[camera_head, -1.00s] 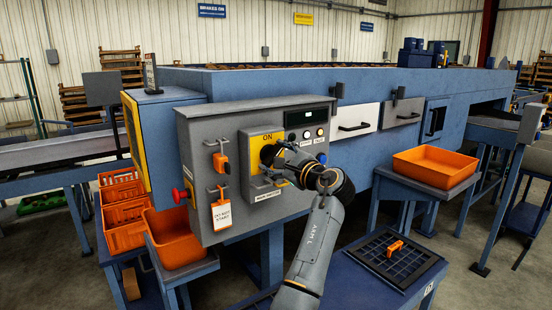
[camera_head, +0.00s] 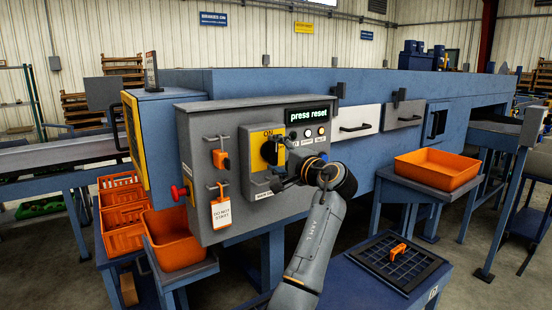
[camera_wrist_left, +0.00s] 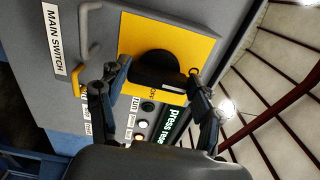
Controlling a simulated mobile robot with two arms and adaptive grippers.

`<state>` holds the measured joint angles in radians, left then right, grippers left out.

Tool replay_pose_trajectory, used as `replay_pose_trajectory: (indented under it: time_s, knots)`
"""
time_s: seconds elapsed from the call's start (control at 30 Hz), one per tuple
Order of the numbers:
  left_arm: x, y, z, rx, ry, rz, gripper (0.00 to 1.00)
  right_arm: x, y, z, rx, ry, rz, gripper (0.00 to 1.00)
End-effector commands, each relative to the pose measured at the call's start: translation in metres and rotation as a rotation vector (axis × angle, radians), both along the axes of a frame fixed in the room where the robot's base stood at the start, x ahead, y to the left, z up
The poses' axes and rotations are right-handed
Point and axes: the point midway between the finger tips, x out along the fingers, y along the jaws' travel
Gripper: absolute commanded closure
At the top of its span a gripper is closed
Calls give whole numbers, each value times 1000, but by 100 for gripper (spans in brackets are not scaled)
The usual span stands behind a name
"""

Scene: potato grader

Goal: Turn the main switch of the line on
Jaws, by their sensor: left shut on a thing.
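The main switch is a black rotary knob (camera_head: 268,152) on a yellow plate (camera_head: 256,160) on the grey control panel. In the left wrist view the knob (camera_wrist_left: 156,68) fills the space between my fingers, with the "MAIN SWITCH" label (camera_wrist_left: 56,40) beside the plate. My left gripper (camera_head: 279,170) is shut on the knob; its fingers (camera_wrist_left: 155,78) lie on either side. The panel display (camera_head: 306,115) is lit and reads "press reset". My right gripper is out of view.
An orange padlock (camera_head: 220,159) and a "do not start" tag (camera_head: 221,213) hang on hooks left of the switch. A red button (camera_head: 178,193) is on the panel's left side. Small buttons sit below the display. Orange bins (camera_head: 438,168) stand on both sides.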

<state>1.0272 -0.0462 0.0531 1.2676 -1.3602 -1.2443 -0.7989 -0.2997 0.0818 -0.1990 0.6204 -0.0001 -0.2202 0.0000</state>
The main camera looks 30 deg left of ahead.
Motion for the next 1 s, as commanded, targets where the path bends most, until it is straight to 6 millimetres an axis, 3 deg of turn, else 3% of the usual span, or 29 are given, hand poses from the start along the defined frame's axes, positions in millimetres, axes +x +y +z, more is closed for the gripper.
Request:
replay_pose_trajectory:
  time_s: [0.6, 0.63, 0.73, 1.0]
  knots:
    - [0, 0, 1, -18, -44, 0, 66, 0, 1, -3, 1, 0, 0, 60]
    - [0, 0, 1, -18, -44, 0, 32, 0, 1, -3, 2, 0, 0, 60]
    - [0, 0, 1, -17, -44, 0, 12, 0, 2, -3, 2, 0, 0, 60]
    - [0, 0, 0, -16, -41, 0, 11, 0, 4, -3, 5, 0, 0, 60]
